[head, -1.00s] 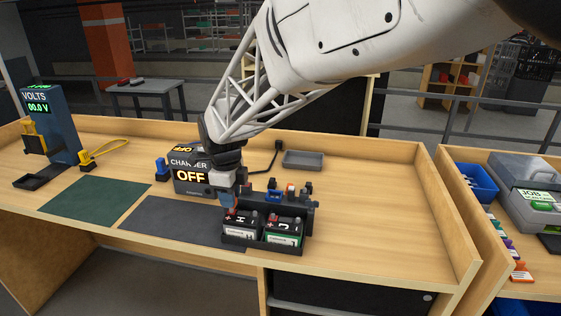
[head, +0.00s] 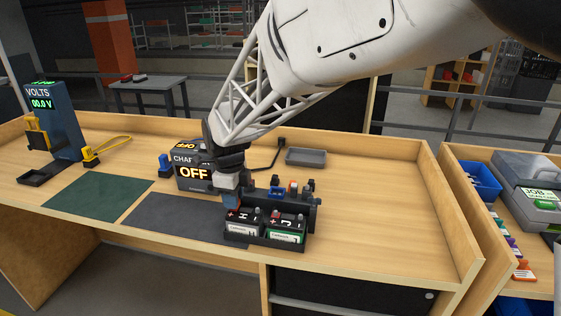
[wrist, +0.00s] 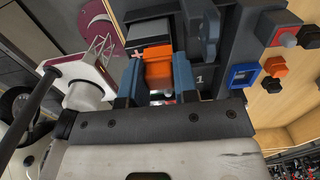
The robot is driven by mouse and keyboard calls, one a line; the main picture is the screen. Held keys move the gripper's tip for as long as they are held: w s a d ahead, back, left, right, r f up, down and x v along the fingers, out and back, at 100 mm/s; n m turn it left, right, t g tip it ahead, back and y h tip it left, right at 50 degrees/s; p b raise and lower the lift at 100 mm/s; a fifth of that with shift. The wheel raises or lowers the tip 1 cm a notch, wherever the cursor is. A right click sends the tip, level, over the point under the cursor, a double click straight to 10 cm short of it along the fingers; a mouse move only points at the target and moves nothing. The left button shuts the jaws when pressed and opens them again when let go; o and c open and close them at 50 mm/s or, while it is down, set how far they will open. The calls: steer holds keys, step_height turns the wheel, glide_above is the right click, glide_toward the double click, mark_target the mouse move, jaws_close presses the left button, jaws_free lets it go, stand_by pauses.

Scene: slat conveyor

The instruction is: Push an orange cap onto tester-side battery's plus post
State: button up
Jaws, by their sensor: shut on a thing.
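Two black batteries stand side by side in a black tray (head: 262,244) at the bench front. The tester-side battery (head: 250,234) is the left one, with a white label; it also shows in the wrist view (wrist: 148,32), with a red plus mark beside the cap. My gripper (head: 232,205) is over the back left of this battery. In the wrist view my gripper (wrist: 159,78) has its blue fingers shut on an orange cap (wrist: 159,70). The cap hides the plus post, so I cannot tell whether it touches or sits on the post. The other battery (head: 287,230) is to the right.
A rack (head: 300,212) with coloured caps stands just behind the batteries; the wrist view shows another orange cap (wrist: 275,66) there. The charger (head: 190,180), reading OFF, is close behind my gripper. The tester (head: 55,120) reads 00.0 V. The bench's right side is clear.

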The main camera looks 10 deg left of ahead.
steer(key=shift+f, duration=0.35)
steer(key=o, duration=1)
steer(key=shift+c, duration=0.2)
steer(key=shift+r, duration=3.9)
